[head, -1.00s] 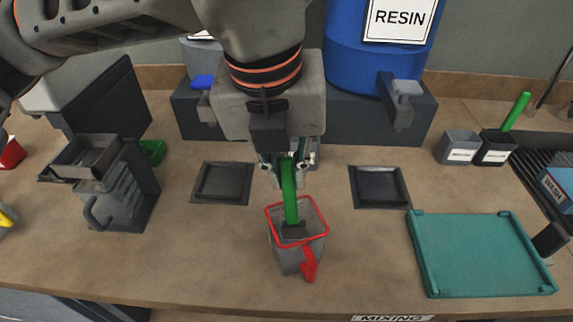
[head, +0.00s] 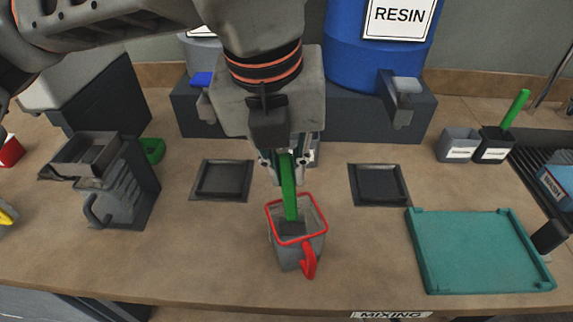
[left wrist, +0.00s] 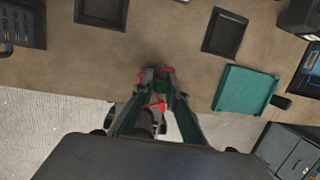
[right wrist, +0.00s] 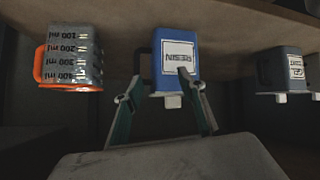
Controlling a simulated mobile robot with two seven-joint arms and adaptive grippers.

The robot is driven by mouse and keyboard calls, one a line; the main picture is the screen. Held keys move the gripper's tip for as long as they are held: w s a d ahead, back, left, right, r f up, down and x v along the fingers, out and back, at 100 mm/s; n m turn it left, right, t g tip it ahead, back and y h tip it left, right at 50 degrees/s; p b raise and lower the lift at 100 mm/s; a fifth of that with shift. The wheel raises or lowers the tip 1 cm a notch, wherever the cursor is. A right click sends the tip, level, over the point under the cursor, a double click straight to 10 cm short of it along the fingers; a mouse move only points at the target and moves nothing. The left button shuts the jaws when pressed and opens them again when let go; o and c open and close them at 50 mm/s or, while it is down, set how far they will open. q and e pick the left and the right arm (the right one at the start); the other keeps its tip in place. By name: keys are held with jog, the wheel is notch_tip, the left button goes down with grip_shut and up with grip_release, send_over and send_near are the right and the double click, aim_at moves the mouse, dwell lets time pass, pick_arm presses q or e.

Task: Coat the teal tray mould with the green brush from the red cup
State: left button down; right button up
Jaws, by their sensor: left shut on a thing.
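My left gripper (head: 287,158) is shut on the upright green handle of a brush (head: 289,190). The brush's dark head is inside the rim of the grey cup with red rim and red handle (head: 312,252), which stands near the table's front edge. How deep the bristles reach is hidden. In the left wrist view the fingers largely cover the cup. The flat teal tray mould (head: 478,252) lies empty to the right, apart from the gripper; it also shows in the left wrist view (left wrist: 245,92). My right gripper (right wrist: 160,91) is open, before a blue resin jug (right wrist: 177,55).
Two dark square moulds (head: 224,180) (head: 379,184) lie behind the cup. A second green brush (head: 515,108) stands in a dark cup (head: 493,146) at the right. Table between cup and teal tray is clear.

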aim_at(284, 154)
pick_arm(q)
jog(key=shift+w+a+r+p, duration=0.15)
jog(key=shift+r+p, duration=0.35)
jog(key=shift+r, duration=0.5)
jog(key=shift+w+a+r+p, duration=0.15)
jog(key=shift+r+p, duration=0.35)
jog(key=shift+r, duration=0.5)
jog(key=shift+w+r+p, duration=0.15)
jog(key=shift+r+p, duration=0.3)
jog(key=shift+r, duration=0.4)
pick_arm(e)
jog(key=shift+t, duration=0.5)
jog(key=shift+w+r+p, duration=0.45)
jog(key=shift+r, duration=0.95)
jog(key=shift+w+r+p, duration=0.45)
jog(key=shift+r+p, duration=0.05)
jog(key=shift+r, duration=0.95)
jog(key=shift+w+r+p, duration=0.45)
jog(key=shift+r, duration=0.95)
pick_arm(q)
jog(key=r, duration=0.3)
jog(key=w+r, duration=0.1)
jog(key=r, duration=0.1)
jog(key=shift+a, duration=0.25)
pick_arm(e)
jog(key=shift+w+r, duration=0.15)
jog(key=shift+r, duration=0.05)
